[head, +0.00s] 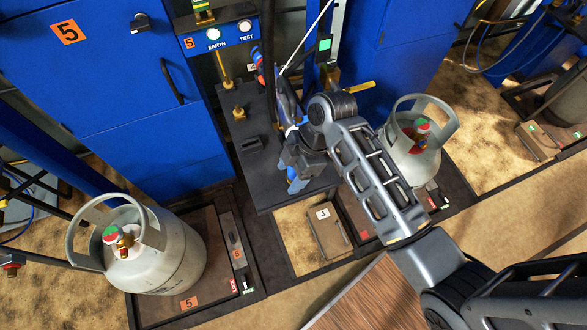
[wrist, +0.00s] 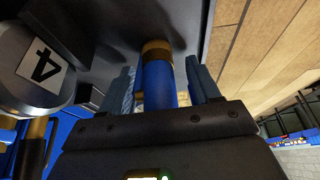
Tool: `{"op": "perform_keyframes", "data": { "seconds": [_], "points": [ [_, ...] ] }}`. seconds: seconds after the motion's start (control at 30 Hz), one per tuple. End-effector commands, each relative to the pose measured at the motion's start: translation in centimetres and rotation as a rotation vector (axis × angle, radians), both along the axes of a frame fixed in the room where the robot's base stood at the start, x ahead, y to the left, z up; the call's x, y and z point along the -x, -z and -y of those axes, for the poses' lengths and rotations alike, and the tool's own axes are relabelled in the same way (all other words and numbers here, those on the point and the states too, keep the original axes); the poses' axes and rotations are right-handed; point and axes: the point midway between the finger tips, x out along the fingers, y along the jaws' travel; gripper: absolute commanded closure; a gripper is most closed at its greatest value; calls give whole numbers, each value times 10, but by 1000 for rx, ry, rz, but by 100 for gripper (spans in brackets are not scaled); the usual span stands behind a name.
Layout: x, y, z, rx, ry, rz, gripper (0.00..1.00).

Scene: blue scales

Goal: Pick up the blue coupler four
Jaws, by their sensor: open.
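The blue coupler (wrist: 158,84) is a blue cylinder with a brass band at its upper end in the wrist view. It appears between the two fingers of my gripper (wrist: 162,82), which is open with one finger on each side. The right finger looks nearer to the coupler than the left one; I cannot tell whether either touches it. In the head view my gripper (head: 292,178) is at the front of the dark bench shelf, and my wrist hides most of the coupler's place. A round silver part with a "4" label (wrist: 40,63) is at the left of the wrist view.
A dark shelf (head: 262,175) with brass fittings stands before blue cabinets (head: 130,70). A grey gas cylinder (head: 165,255) is on the scale marked 5 at left. Another cylinder (head: 418,160) stands right, behind my arm. Hoses hang by the shelf. Floor shows at the front.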

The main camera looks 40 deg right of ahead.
Motion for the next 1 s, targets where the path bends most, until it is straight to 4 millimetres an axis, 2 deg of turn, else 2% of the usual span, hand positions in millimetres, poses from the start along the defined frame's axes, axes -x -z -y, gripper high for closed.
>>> {"op": "perform_keyframes", "data": {
  "seconds": [0.23,0.83,1.0],
  "points": [
    [0,2,-1,0,0,1,38],
    [0,1,-1,0,0,1,96],
    [0,1,-1,0,0,1,96]
  ]
}}
